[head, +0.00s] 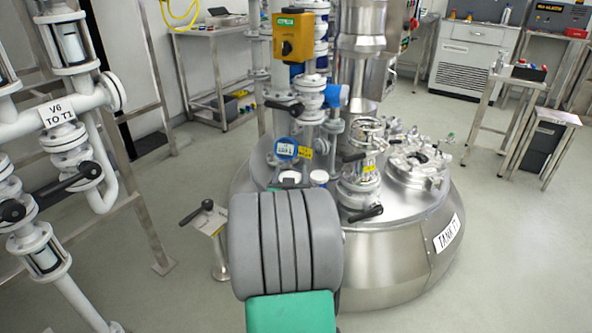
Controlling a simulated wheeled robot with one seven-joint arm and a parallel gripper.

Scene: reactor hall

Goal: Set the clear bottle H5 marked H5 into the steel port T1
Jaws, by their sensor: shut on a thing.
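The steel tank (390,265), labelled "TANK T1" though the last character is hard to read, stands in the middle of the head view. On the right of its lid is a round clamped opening (418,157) with a dark centre; I cannot read a port mark on it. My arm, grey and ribbed with a green part, rises from the bottom middle and covers the front left of the tank. My gripper is hidden behind it. I cannot make out bottle H5 or its mark anywhere in this view.
A valve assembly (362,185) with black handles stands on the lid beside the opening. A yellow control box (293,36) hangs above the lid. White piping (60,120) on a frame is at left. Small steel tables (548,113) stand at right. The floor right of the tank is clear.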

